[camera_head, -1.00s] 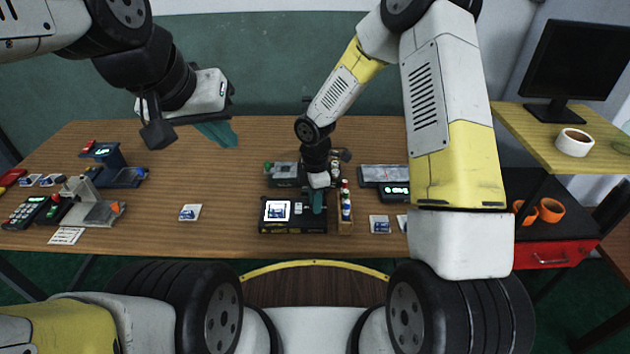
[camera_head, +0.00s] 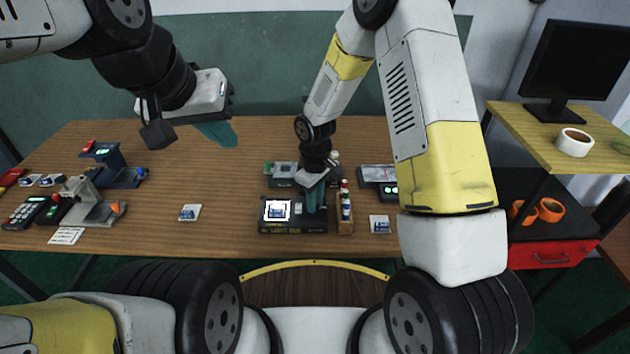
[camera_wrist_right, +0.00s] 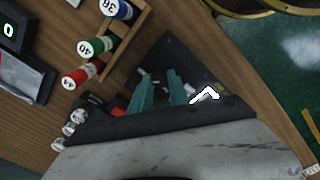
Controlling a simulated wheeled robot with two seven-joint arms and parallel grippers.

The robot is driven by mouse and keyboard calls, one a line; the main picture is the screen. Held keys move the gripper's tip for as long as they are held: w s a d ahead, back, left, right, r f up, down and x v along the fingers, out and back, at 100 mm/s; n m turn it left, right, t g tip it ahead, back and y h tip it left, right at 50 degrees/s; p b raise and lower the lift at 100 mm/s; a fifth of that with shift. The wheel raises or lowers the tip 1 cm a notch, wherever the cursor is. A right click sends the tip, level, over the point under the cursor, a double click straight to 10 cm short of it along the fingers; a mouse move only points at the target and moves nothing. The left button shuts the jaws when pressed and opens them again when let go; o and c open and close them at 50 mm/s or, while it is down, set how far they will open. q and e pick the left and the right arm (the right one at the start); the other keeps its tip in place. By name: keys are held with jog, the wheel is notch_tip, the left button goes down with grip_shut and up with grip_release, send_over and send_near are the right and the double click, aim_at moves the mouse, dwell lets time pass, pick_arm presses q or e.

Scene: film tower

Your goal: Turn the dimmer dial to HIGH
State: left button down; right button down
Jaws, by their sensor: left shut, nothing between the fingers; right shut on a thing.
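The black light box (camera_head: 277,228) stands near the front edge of the table with a bright lit square (camera_head: 277,209) holding a small picture. My right gripper (camera_head: 315,199) points down at the right part of the box. Its teal fingers are shut on the dimmer dial, which they and the wrist hide; the dial's setting cannot be read. In the right wrist view the fingers (camera_wrist_right: 161,92) reach down to the dark box (camera_wrist_right: 180,62), and a sliver of the lit square shows beside them. My left gripper (camera_head: 217,134) is shut and empty, high above the table at the left.
A wooden rack with small bottles (camera_head: 345,208) stands close to the right of the box. Devices (camera_head: 283,175) sit behind it, and a small card (camera_head: 380,224) lies further right.

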jog(key=shift+m, duration=1.5)
jog(key=c, duration=1.5)
grip_release()
jog(key=shift+r, duration=3.95)
